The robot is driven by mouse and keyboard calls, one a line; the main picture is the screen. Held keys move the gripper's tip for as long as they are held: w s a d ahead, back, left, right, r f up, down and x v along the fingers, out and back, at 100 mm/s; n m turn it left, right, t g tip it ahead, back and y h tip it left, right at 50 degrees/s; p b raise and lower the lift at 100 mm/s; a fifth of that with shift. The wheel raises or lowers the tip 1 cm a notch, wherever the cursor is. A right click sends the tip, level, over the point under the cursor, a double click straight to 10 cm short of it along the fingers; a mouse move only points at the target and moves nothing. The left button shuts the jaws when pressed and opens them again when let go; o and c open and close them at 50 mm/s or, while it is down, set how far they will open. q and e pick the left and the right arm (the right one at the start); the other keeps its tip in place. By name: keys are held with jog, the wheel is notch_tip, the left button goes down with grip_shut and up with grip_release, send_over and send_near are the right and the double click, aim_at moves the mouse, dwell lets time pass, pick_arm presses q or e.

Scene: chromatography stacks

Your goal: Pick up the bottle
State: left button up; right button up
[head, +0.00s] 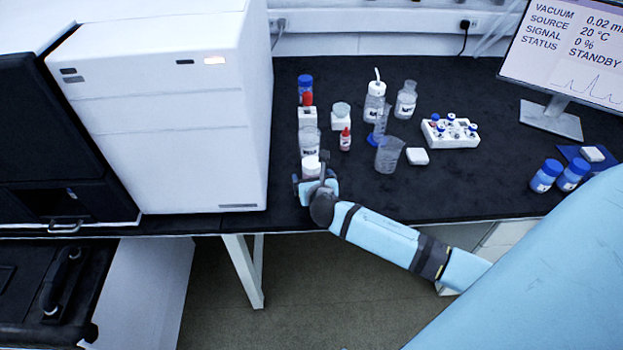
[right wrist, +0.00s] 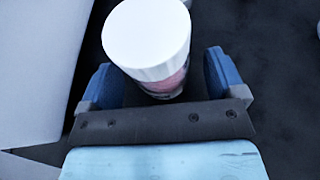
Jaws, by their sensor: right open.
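A white-capped bottle (head: 311,166) stands on the black bench near its front edge. In the right wrist view the bottle (right wrist: 148,40) shows a wide white cap and a pinkish label partly hidden under it. My right gripper (head: 313,181) is at the bottle, in front of it. In the right wrist view my right gripper (right wrist: 162,82) is open, with one blue finger on each side of the bottle's lower part. Gaps show between the bottle and both fingers. The bottle's base is mostly hidden. My left gripper is not in view.
A large white instrument (head: 170,110) stands close on the left. Behind the bottle are a beaker (head: 309,141) and a red dropper bottle (head: 345,140). A glass beaker (head: 388,155) and a white vial rack (head: 450,133) stand to the right. The bench further right is partly clear.

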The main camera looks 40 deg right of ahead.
jog(key=shift+w+d+f, duration=0.2)
jog(key=shift+w, duration=0.25)
jog(key=c, duration=1.1)
jog(key=shift+r, duration=0.2)
